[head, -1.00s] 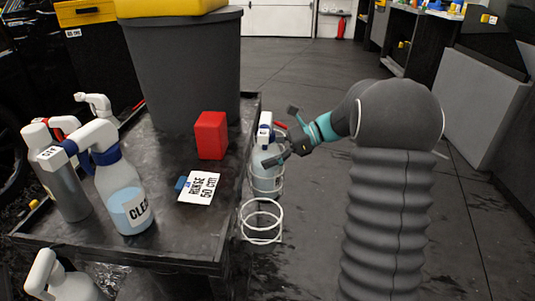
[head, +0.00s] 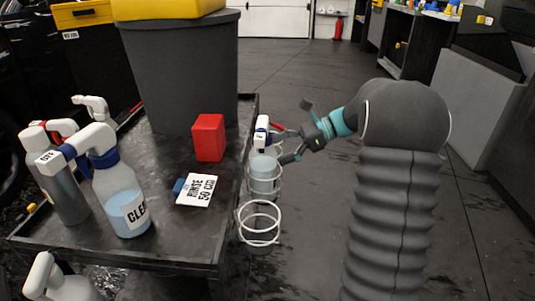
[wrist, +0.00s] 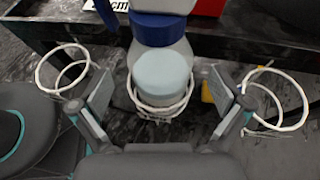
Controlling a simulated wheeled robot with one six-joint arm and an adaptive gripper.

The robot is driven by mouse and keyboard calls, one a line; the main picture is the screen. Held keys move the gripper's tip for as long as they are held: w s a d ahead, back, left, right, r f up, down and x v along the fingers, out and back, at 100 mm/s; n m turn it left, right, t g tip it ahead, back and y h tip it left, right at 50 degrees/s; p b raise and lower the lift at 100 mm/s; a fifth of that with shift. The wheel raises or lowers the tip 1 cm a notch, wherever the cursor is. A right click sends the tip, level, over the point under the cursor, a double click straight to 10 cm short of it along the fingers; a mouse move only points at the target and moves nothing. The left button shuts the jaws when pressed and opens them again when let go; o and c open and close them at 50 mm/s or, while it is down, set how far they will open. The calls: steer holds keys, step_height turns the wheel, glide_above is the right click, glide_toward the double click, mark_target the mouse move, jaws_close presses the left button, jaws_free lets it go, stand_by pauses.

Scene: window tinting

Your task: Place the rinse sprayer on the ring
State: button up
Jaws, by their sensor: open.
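The rinse sprayer (head: 264,172), a clear bottle with pale blue liquid, blue collar and white head, stands upright in a white wire ring holder (head: 249,190) on the cart's right side. In the wrist view the bottle (wrist: 163,70) sits inside the middle wire ring (wrist: 160,110). My gripper (head: 297,131) is open, just right of the bottle in the head view. In the wrist view its two fingers (wrist: 163,95) are spread on either side of the bottle, with gaps visible.
An empty wire ring (head: 259,222) hangs nearer on the cart's side. The cart top (head: 165,240) holds a labelled clear sprayer (head: 120,200), a grey bottle (head: 62,190), a red block (head: 208,137), a rinse card (head: 197,190) and a grey bin (head: 180,70). Floor to the right is clear.

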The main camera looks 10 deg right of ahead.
steer(key=v, duration=0.7)
steer(key=shift+d+p, duration=0.3)
steer(key=shift+p, duration=0.05)
steer(key=shift+r, duration=0.1)
stand_by(1.4)
